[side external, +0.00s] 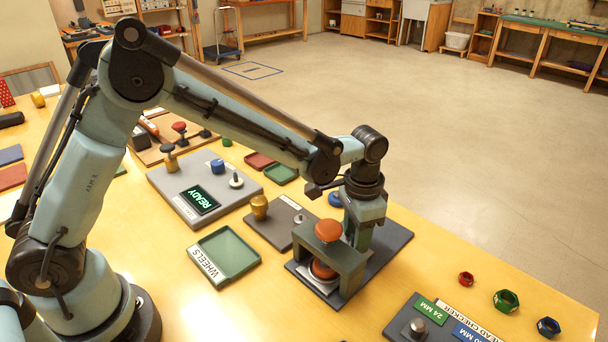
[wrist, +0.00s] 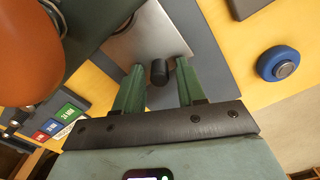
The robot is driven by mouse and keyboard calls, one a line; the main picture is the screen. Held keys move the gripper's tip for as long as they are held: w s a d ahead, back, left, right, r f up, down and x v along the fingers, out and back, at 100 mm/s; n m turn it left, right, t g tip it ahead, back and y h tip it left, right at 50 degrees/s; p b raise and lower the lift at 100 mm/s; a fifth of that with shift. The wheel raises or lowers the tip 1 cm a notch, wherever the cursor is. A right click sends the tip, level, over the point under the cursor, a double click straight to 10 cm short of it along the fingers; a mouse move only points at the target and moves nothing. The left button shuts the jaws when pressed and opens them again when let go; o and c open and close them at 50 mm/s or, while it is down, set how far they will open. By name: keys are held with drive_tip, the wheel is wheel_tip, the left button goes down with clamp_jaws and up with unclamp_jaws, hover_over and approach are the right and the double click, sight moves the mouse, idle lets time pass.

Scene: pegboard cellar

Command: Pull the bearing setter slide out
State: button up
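The bearing setter (side external: 343,268) is a dark grey arch on a dark base, with an orange knob (side external: 327,231) on top. An orange-red round part shows under the arch. Its slide (wrist: 143,40) is a silver plate running under the arch, with a short black peg handle (wrist: 159,73) at the near end in the wrist view. My gripper (wrist: 160,66) is open, its two green fingers on either side of the handle with a gap at each side. In the side view the fingers are mostly hidden behind the arch.
A blue wheel (wrist: 278,63) lies beside the setter's base. A green WHEELS tray (side external: 226,254), a grey panel reading READY (side external: 201,199) and a gold part (side external: 260,207) stand left of it. A thread checker board (side external: 430,323) and loose coloured nuts (side external: 506,300) are at right.

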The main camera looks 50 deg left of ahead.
clamp_jaws()
drive_tip(key=w, duration=1.1)
drive_tip(key=shift+o, duration=0.9)
unclamp_jaws()
wheel_tip(320, 180, up, 12)
drive_tip(key=shift+r, duration=0.1)
